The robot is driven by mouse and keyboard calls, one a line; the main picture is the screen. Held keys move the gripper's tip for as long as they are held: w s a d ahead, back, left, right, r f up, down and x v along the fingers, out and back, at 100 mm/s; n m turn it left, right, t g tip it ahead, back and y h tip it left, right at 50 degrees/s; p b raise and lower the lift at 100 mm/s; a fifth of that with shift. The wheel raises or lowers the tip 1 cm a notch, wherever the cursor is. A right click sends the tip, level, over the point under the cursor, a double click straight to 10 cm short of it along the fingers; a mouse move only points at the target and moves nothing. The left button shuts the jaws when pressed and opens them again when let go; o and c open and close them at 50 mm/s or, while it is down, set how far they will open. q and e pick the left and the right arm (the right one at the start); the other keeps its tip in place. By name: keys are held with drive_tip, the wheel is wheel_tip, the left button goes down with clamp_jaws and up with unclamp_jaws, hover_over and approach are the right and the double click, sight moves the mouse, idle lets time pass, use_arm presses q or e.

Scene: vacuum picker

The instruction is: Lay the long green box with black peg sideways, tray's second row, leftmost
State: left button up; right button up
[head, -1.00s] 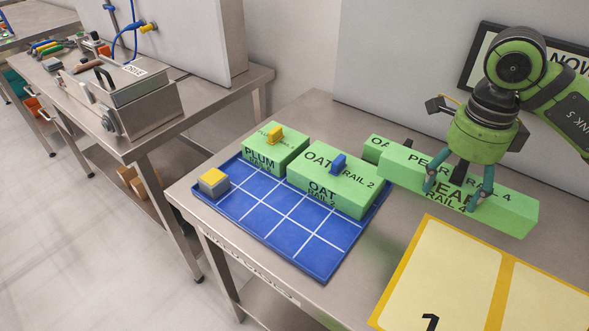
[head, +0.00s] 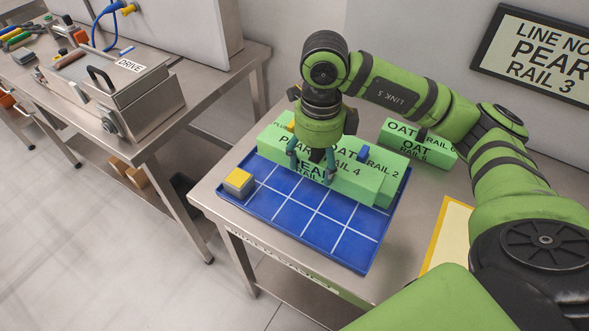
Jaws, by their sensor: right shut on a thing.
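The long green box (head: 345,181), lettered PEAR RAIL 4, is in my right gripper (head: 313,168). The fingers straddle its middle, where the black peg is mostly hidden between them. The box lies lengthwise along the blue tray (head: 318,226), just in front of the boxes in the back row. I cannot tell whether it touches the tray or hangs slightly above it. Its left end is near the tray's left side. My left gripper is not in view.
A green OAT RAIL 2 box (head: 392,166) with a blue peg and a largely hidden PLUM box stand in the tray's back row. A grey-and-yellow block (head: 238,183) sits at its left corner. Another green OAT box (head: 418,149) stands right. The front cells are empty.

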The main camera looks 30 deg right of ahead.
drive_tip(key=w+a+f, duration=0.1)
drive_tip(key=w+a+f+p, duration=0.1)
drive_tip(key=a, duration=0.1)
drive_tip(key=shift+w+a+f, duration=0.1)
drive_tip(key=shift+w, duration=0.25)
drive_tip(key=shift+f, duration=0.2)
wheel_tip(320, 180, down, 3)
drive_tip(key=shift+f+p, duration=0.15)
drive_tip(key=shift+p, duration=0.5)
drive_tip(key=shift+f, duration=0.25)
drive_tip(key=shift+f, duration=0.1)
drive_tip(key=shift+f, duration=0.15)
drive_tip(key=o, duration=1.3)
